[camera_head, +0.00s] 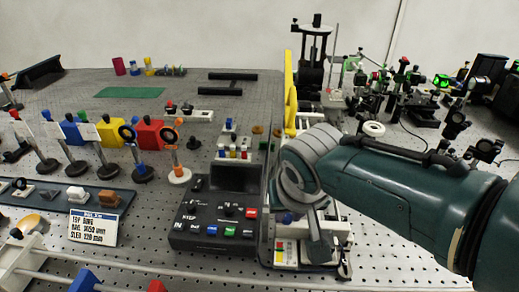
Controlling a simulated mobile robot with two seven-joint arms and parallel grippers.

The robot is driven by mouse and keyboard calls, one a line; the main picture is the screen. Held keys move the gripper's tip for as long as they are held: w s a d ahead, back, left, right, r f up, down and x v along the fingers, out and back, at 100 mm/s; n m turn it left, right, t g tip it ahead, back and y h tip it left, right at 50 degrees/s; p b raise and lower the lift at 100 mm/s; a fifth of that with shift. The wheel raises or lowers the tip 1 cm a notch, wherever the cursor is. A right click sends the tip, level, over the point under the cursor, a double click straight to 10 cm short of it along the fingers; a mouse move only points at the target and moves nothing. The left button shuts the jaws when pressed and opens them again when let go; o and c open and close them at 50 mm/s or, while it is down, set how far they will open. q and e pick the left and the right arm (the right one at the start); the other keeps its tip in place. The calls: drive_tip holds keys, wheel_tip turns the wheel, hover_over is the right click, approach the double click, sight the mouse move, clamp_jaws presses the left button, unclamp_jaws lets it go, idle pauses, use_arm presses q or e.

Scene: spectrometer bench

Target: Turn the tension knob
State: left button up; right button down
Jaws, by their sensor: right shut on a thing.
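My right gripper (320,243) reaches in from the right and points down over the near end of a narrow bench fixture (286,253). It is shut on a part there, most likely the tension knob. The knob itself is hidden by the fingers and wrist, so its angle cannot be told. The fixture has a pale base with small coloured labels on its left side. A tall yellow bar (290,92) rises behind my wrist. My left gripper is not in view.
A black control box (215,215) with coloured buttons stands just left of the gripper. A white sign (93,228) and several optics mounts crowd the left. More optics stand behind my right arm. Perforated bench (400,235) is bare below the forearm.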

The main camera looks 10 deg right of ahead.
idle(0.4)
drive_tip(key=c, duration=0.8)
unclamp_jaws()
drive_tip(key=shift+o, duration=0.4)
